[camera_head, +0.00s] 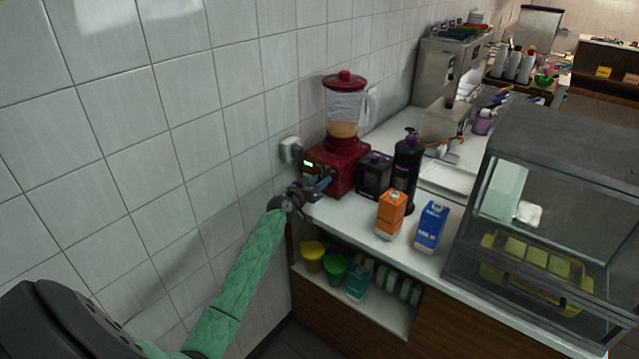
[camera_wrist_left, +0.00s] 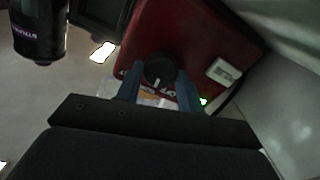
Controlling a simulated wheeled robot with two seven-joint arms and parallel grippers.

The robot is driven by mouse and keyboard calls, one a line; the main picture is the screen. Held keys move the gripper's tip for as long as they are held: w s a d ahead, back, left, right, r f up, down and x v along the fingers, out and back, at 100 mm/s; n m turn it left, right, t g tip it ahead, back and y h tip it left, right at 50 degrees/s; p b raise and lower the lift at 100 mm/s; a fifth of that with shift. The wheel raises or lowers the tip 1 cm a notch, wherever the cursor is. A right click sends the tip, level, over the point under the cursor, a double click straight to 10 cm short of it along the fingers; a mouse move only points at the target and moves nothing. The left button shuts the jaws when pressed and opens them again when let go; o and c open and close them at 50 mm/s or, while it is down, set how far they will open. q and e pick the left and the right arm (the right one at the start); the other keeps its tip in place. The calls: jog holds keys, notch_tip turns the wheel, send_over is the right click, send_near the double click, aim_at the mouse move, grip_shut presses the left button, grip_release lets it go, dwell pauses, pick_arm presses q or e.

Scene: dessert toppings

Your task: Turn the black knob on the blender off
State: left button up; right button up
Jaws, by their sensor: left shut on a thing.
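The red blender (camera_head: 340,160) with a red lid and a clear jug stands on the white counter against the tiled wall. Orange-yellow contents show low in the jug. In the left wrist view, the black knob (camera_wrist_left: 159,70) with a white mark sits on the blender's red base (camera_wrist_left: 190,35). A small green light shows beside it. My left gripper (camera_head: 318,187) is at the front of the base. In the wrist view its two blue fingers (camera_wrist_left: 158,88) are on either side of the knob, shut on it. The knob is hidden in the head view. My right gripper is out of view.
A black box (camera_head: 374,175) and a black pump bottle (camera_head: 406,168) stand right of the blender. An orange carton (camera_head: 391,215) and a blue carton (camera_head: 431,227) stand near the counter's front edge. A glass case (camera_head: 555,220) is at right.

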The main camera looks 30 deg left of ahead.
pick_arm(q)
jog(key=shift+f+n, duration=0.1)
jog(key=shift+n, duration=0.7)
jog(key=shift+n+b, duration=0.4)
jog(key=shift+n, duration=2)
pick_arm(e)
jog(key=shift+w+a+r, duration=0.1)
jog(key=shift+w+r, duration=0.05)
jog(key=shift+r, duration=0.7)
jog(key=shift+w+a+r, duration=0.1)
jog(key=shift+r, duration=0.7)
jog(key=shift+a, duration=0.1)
